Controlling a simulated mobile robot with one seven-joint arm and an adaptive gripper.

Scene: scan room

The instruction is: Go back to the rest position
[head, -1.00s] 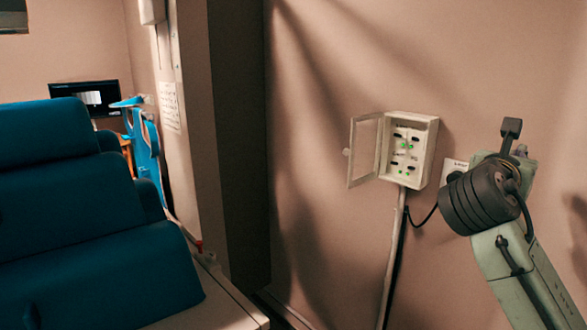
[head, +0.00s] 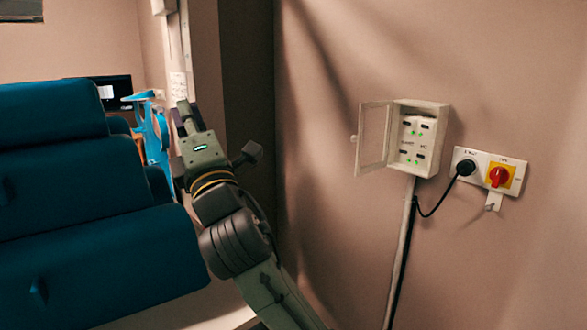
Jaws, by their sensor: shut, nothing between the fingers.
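My gripper (head: 185,106) is at the upper end of my raised arm, left of centre in the head view. It is small, dark and partly hidden behind my wrist, which has a green light. It is shut with nothing held.
The box's clear door (head: 374,134) stands open to the left, and green lights show inside. Right of it are a black plug (head: 466,168) with a cable and a red rotary switch (head: 499,176) on yellow. A blue frame (head: 152,135) and a monitor (head: 108,92) stand behind the couch.

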